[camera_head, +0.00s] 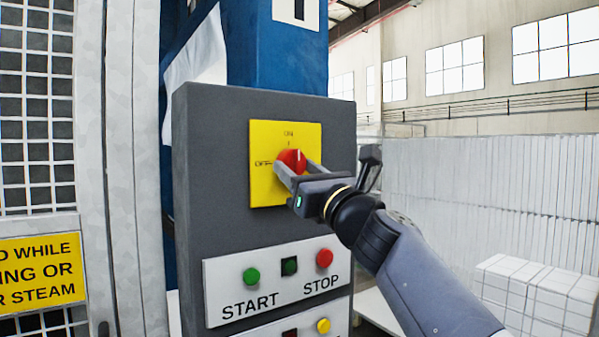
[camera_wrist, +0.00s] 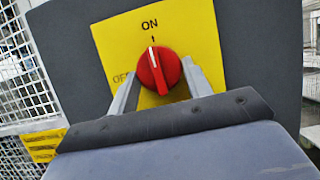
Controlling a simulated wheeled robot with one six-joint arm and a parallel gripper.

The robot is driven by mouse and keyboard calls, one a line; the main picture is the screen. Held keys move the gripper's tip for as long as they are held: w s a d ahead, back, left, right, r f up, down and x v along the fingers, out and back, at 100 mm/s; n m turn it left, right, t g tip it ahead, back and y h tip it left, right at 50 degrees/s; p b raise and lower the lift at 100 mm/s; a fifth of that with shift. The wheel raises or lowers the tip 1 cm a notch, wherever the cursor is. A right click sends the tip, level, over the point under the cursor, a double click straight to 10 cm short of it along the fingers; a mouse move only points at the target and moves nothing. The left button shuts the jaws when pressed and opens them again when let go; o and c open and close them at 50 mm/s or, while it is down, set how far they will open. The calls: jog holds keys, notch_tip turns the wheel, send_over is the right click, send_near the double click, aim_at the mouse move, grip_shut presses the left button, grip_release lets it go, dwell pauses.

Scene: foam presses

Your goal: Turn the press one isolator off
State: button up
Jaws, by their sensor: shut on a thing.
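The isolator's red knob (camera_head: 291,159) sits on a yellow plate (camera_head: 262,137) on the grey control box. ON is printed at the top of the plate and OFF at its left. In the wrist view the red knob (camera_wrist: 166,68) has a white line on its face, pointing up toward the ON mark, slightly left in the tilted picture. My gripper (camera_head: 296,166) is shut on the knob, with one finger on each side of it. The fingers also show in the wrist view (camera_wrist: 160,88). They partly hide the knob's lower sides.
Below on the grey box (camera_head: 225,120) is a panel with a green START button (camera_head: 251,275), a small dark green square (camera_head: 289,266) and a red STOP button (camera_head: 324,258). A mesh guard (camera_head: 37,110) stands at left. White blocks (camera_head: 535,293) are stacked at right.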

jog(key=shift+n, duration=0.3)
jog(key=n, duration=0.2)
jog(key=n+g+y, duration=0.1)
jog(key=n+g+y+b, duration=0.1)
jog(key=n, duration=0.1)
jog(key=shift+w+d+n, duration=0.2)
jog(key=shift+d+n, duration=0.05)
jog(key=shift+n, duration=0.05)
jog(key=n+g, duration=0.1)
jog(key=n, duration=0.2)
jog(key=n+g+y, duration=0.1)
jog(key=n, duration=0.2)
jog(key=shift+w+d+r+g, duration=0.1)
jog(key=shift+d+r+g, duration=0.1)
jog(key=shift+g, duration=0.2)
jog(key=n, duration=0.2)
jog(key=n+g+p, duration=0.1)
jog(key=n, duration=0.1)
jog(key=n+g+p, duration=0.1)
jog(key=n, duration=0.1)
jog(key=shift+r, duration=0.3)
jog(key=shift+r+n+g+h+p, duration=0.15)
jog(key=shift+n+g+p, duration=0.3)
jog(key=shift+n, duration=0.45)
jog(key=shift+f+n+g+h+p, duration=0.15)
jog(key=shift+n+g+p, duration=0.25)
jog(key=shift+n, duration=0.5)
jog(key=o, duration=1)
jog(key=shift+r, duration=0.1)
